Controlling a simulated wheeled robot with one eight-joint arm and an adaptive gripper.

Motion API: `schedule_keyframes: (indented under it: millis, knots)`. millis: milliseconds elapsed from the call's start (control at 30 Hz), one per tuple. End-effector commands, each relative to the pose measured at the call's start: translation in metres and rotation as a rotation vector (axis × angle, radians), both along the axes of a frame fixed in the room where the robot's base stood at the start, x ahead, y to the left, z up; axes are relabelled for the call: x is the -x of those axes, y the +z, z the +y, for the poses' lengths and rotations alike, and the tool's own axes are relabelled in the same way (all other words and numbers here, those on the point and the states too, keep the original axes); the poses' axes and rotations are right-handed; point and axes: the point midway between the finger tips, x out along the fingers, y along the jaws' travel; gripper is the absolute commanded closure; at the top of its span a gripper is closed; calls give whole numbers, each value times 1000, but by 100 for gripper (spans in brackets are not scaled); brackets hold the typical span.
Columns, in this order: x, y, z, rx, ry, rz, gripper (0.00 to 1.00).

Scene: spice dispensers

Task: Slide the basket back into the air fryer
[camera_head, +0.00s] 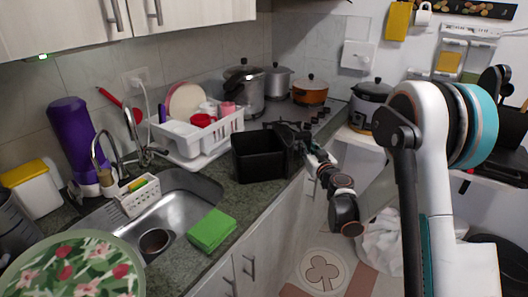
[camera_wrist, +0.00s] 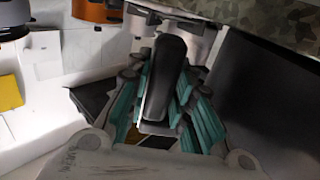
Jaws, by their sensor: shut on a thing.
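The black, open-topped basket (camera_head: 258,160) is upright at the counter's front edge, right of the sink. I cannot tell whether it rests on the counter or hangs just above it. My gripper (camera_head: 303,147) is at the basket's right side. In the wrist view, the teal-padded fingers of my gripper (camera_wrist: 162,100) are shut on the black basket handle (camera_wrist: 166,75), one finger on each side. The dark basket wall (camera_wrist: 262,90) fills the right of that view. I cannot clearly make out the air fryer in either view.
A white dish rack (camera_head: 195,140) stands behind the basket. The sink (camera_head: 180,205) and a green cloth (camera_head: 211,230) are to its left. Pots, including an orange one (camera_head: 310,92), stand by the stove at the back. A grey cooker (camera_head: 370,100) is on the right-hand shelf.

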Motion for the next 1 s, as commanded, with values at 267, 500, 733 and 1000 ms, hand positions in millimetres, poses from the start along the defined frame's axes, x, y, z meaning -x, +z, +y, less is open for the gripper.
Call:
schedule_keyframes:
  millis: [267,500,733,1000]
  knots:
    - [0,16,0,-2,0,0,100]
    - [0,29,0,-2,0,0,100]
    - [0,41,0,-2,0,0,100]
    - [0,49,0,-2,0,0,100]
